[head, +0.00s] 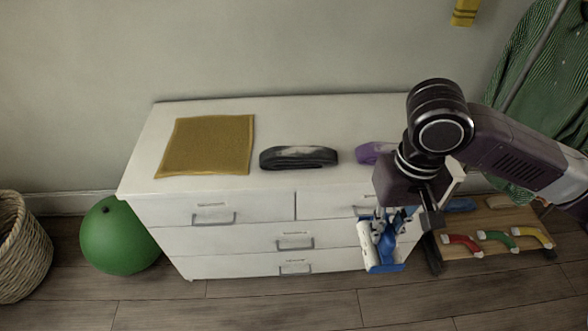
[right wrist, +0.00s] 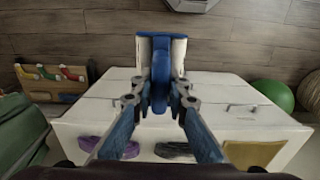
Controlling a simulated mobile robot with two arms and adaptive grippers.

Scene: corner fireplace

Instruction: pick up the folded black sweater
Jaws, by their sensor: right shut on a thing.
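The folded black sweater (head: 298,158) lies flat on top of the white dresser, near its front edge, as a dark bundle with a paler patch. It also shows in the right wrist view (right wrist: 173,151), partly behind my fingers. My right gripper (head: 386,222) is in front of the dresser's right side, below its top, to the right of the sweater and apart from it. It is shut on a blue and white object (right wrist: 162,60), whose kind I cannot tell. My left gripper is not in view.
On the dresser (head: 350,115) lie a yellow cloth (head: 208,145) at left and a purple folded item (head: 368,152), partly hidden by my right arm. A green ball (head: 118,236) and wicker basket (head: 22,245) stand left. A wooden rack (head: 500,225) with coloured items stands right.

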